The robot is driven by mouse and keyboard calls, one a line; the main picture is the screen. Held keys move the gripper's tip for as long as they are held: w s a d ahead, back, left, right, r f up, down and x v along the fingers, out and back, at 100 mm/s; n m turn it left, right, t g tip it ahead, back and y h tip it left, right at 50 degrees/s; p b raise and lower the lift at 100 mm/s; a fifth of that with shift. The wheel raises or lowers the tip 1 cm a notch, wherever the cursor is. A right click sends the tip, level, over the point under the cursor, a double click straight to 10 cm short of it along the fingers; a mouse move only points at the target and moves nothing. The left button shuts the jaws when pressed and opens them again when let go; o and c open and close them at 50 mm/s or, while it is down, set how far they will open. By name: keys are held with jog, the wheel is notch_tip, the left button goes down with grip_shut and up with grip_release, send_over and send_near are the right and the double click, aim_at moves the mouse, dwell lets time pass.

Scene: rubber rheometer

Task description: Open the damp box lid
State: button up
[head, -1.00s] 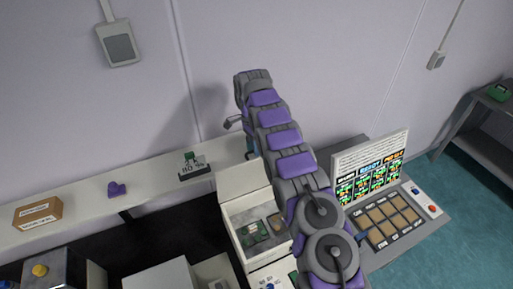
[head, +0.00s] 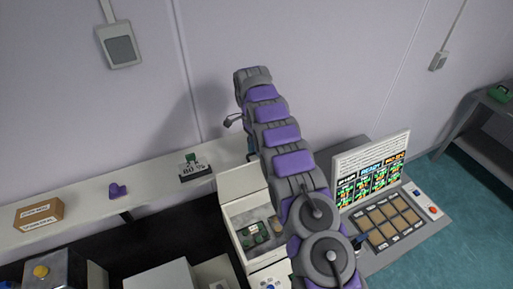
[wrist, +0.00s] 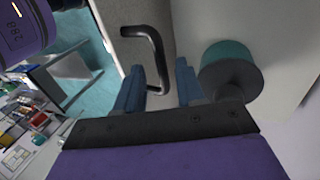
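In the head view my arm hides most of the gripper, near the wall shelf. A white open-topped box (head: 240,238) with an upright back panel (head: 242,181) stands left of my arm and holds small green and brown items. I cannot tell which of these parts is the damp box lid.
A dark and teal round knob (wrist: 230,68) sits close to the right finger. A console with a lit screen (head: 372,180) stands right of my arm.

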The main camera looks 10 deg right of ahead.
jog(key=shift+s+a+r+p, duration=0.15)
jog(key=shift+r+p, duration=0.1)
jog(key=shift+r, duration=0.25)
jog(key=shift+s+d+r+p, duration=0.1)
jog(key=shift+r+p, duration=0.15)
jog(key=shift+r, duration=0.25)
jog(key=s+d+r+b, duration=0.1)
jog(key=s+b, duration=0.2)
jog(key=s, duration=1.2)
jog(key=shift+s+d+r+b, duration=0.2)
jog(key=shift+s+b, duration=0.05)
jog(key=shift+b, duration=0.15)
